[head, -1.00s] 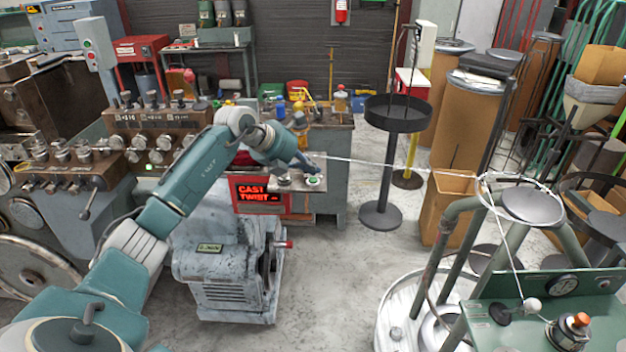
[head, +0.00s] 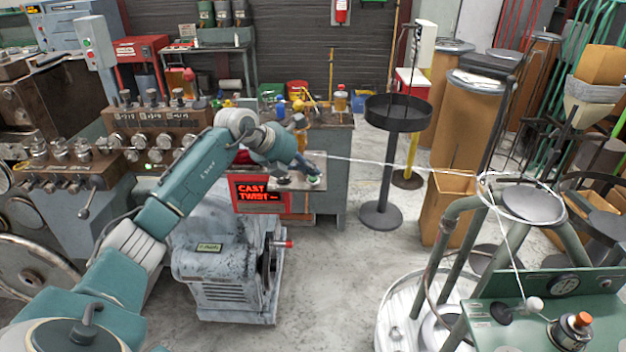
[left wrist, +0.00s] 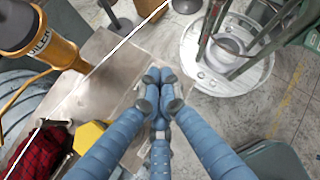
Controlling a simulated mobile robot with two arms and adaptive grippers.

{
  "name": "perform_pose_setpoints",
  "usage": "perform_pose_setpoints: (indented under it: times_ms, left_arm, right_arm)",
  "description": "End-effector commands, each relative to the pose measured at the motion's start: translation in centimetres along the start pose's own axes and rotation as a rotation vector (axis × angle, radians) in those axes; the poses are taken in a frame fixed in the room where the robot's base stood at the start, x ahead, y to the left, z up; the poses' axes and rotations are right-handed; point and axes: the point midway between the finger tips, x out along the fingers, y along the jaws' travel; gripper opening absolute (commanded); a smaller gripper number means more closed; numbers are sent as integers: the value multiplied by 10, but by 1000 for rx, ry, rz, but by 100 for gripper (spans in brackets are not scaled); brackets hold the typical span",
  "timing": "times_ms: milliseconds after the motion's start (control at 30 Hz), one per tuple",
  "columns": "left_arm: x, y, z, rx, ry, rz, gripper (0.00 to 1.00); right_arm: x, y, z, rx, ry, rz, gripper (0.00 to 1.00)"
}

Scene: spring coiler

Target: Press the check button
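A green button (head: 316,182) sits on a small metal plate at the right end of the box with the red lit display (head: 262,192). My left gripper (head: 310,176) is right over this button, its fingertips at or very near it and partly covering it. Actual contact cannot be told. In the left wrist view, the blue fingers of the left gripper (left wrist: 158,82) are drawn together with nothing seen between them. They hide the button there. My right gripper is not in view.
A thin white wire (head: 400,164) runs from beside the gripper to the green-framed stand (head: 530,205) at right. A grey workbench (head: 334,160) with bottles stands behind. A black round stand (head: 397,115) is farther right. The floor (head: 330,280) in front is clear.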

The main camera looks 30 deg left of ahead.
Motion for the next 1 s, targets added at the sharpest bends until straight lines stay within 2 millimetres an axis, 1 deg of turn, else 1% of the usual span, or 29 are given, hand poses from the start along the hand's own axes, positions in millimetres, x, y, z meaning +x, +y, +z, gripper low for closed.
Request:
perform_pose_setpoints:
  times_ms: [1000]
  left_arm:
    - [6, 2, -6, 0, 1, -1, 0]
  right_arm:
    - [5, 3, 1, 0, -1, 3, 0]
